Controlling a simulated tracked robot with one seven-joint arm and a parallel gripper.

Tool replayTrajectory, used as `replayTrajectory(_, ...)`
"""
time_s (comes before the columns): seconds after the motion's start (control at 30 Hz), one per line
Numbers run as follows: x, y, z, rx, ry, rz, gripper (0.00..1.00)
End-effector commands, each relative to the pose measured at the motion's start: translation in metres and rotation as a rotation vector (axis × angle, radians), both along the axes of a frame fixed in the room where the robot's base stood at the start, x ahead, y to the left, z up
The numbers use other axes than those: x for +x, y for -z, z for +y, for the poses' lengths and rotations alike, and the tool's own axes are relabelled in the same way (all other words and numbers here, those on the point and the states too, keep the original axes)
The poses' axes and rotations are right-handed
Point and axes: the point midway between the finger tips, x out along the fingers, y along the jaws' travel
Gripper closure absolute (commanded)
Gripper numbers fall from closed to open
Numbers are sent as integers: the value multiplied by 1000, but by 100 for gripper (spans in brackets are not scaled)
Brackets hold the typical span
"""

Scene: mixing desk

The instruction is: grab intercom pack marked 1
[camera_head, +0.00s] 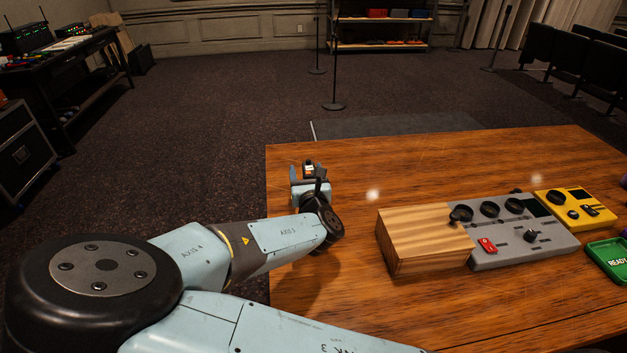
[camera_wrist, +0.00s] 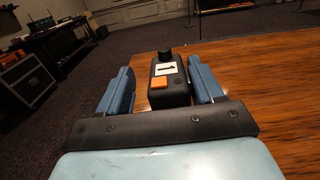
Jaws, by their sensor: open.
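A small black pack (camera_wrist: 171,92) with a dark knob on top, a white label with a dark mark, and an orange square button stands on the wooden desk. In the wrist view it sits between the two blue fingers of my gripper (camera_wrist: 164,88), which is open. A gap shows on each side of the pack. The label's mark looks like a bar turned sideways, and I cannot read it for sure. In the head view my gripper (camera_head: 307,174) is at the desk's far left part, and the pack (camera_head: 308,168) shows only partly behind it.
The wooden desk (camera_head: 350,165) has bare room right of my gripper. A wooden block (camera_head: 415,240), a grey console (camera_head: 510,232) with knobs, a yellow box (camera_head: 575,208) and a green "READY" tray (camera_head: 608,257) stand to the right. The desk's left edge is close to my gripper.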

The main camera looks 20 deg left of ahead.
Motion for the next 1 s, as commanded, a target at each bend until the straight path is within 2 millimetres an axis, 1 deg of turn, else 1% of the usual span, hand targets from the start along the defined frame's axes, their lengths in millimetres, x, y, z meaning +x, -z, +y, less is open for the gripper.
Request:
replayTrajectory(0.13, 5, 0, -6, -1, 11, 0, 35)
replayTrajectory(0.8, 8, 0, -9, 0, 17, 0, 99)
replayTrajectory(1.0, 9, 0, -9, 0, 17, -1, 100)
